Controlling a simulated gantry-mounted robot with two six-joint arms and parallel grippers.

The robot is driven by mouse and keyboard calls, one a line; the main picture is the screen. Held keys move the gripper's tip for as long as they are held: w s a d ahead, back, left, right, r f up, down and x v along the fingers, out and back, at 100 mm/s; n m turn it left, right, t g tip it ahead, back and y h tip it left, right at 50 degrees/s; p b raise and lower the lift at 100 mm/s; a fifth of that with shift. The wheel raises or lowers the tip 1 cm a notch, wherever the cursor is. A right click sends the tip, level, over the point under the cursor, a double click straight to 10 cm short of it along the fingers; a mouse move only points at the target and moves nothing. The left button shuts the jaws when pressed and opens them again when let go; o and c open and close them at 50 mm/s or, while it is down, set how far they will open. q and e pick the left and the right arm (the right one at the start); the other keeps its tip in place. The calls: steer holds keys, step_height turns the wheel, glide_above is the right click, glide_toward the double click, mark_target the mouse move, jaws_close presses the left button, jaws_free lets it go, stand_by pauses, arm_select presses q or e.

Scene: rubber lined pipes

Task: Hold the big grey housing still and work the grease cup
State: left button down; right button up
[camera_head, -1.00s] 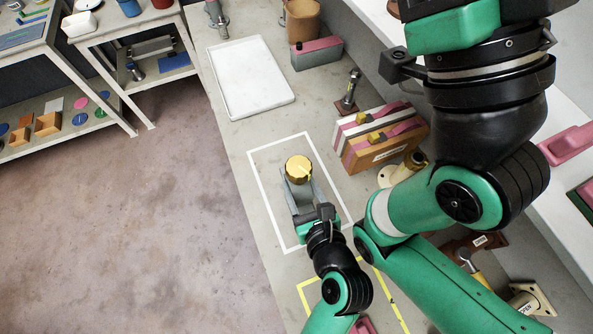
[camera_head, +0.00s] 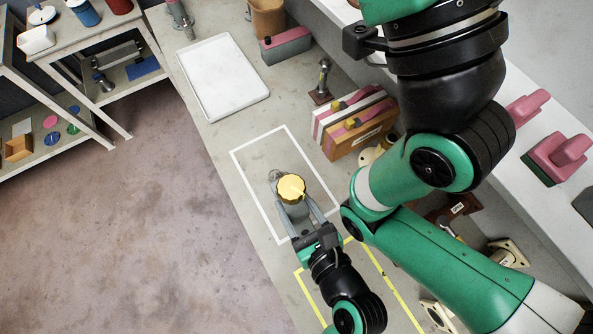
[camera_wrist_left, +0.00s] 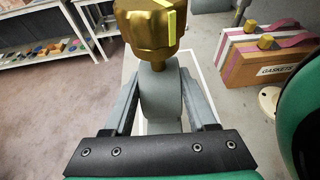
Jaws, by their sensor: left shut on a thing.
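The grey housing (camera_wrist_left: 160,95) stands between the fingers of my left gripper (camera_wrist_left: 162,105), which is shut on it. In the head view its grey foot (camera_head: 275,176) shows beyond the cup, inside a white outline on the bench. The grease cup (camera_head: 290,187) is a ridged brass-yellow knob with a bright yellow stripe, on top of the housing. It also shows at the top of the left wrist view (camera_wrist_left: 150,25), beyond the fingertips and free of them. I cannot tell whether the housing touches the bench. My right gripper is not in view.
A striped block of gaskets (camera_head: 355,125) stands close right of the outline. A white tray (camera_head: 222,78) lies further back, with a pink-topped grey box (camera_head: 285,45) beside it. A yellow outline (camera_head: 308,290) is nearer. My green arm covers much of the right side.

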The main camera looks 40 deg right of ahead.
arm_select(q)
steer(key=shift+w+d+r, duration=0.1)
steer(key=shift+w+d, duration=0.25)
steer(key=shift+w, duration=0.85)
steer(key=shift+w+d+f, duration=0.1)
steer(key=shift+w+d, duration=0.2)
steer(key=shift+w, duration=0.9)
steer(key=shift+w+d+r, duration=0.1)
steer(key=shift+w+d, duration=0.25)
steer(key=shift+w, duration=0.85)
steer(key=w, duration=0.1)
steer(key=w+d, duration=0.1)
steer(key=w, duration=0.1)
steer(key=w+b, duration=0.1)
steer(key=w, duration=0.1)
steer(key=shift+w+d, duration=0.15)
steer(key=shift+d, duration=0.15)
steer(key=shift+f+b, duration=3.85)
steer(key=shift+f, duration=2.75)
steer(key=shift+c, duration=0.6)
jaws_free()
